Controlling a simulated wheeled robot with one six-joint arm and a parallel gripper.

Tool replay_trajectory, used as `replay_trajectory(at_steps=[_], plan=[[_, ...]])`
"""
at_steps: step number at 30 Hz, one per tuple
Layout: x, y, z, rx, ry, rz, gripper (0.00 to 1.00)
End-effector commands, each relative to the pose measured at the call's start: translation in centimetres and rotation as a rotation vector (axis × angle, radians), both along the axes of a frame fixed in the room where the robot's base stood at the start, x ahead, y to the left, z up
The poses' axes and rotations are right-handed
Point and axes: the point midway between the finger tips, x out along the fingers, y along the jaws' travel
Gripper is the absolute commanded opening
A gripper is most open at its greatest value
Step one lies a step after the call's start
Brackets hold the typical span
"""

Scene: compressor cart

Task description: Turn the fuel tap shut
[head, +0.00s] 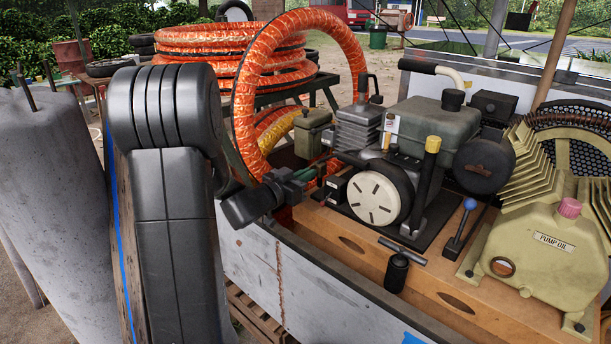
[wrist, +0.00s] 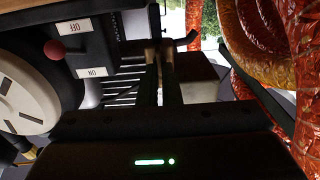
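My gripper (head: 308,172) is at the left side of the engine (head: 375,199) in the head view. In the wrist view its two slim fingers (wrist: 159,50) stand close together with a narrow gap; whether anything is between them is unclear. A dark lever-like part (wrist: 182,42) shows just beyond the fingertips. To their left, a red ball knob (wrist: 54,49) stands out from a dark panel with an OFF plate (wrist: 72,27) and an ON plate (wrist: 92,72). The knob is apart from the fingers. No part is marked as the fuel tap, so I cannot tell which it is.
Orange hose (head: 290,60) loops behind my gripper and hangs close on the right in the wrist view. A white recoil cover (head: 374,198) is on the engine. A blue-knobbed lever (head: 469,204) and the pump (head: 540,250) stand to the right. The cart wall (head: 270,265) is in front.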

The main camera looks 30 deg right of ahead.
Motion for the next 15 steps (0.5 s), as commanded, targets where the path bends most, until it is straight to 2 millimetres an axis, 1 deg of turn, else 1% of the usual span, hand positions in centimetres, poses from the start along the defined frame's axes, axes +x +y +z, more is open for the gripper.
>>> replay_trajectory(at_steps=[8, 15], plan=[[-0.03, 0.00, -0.08, 0.010, -0.035, 0.000, 0.00], [-0.07, -0.02, -0.23, 0.047, -0.162, 0.000, 0.00]])
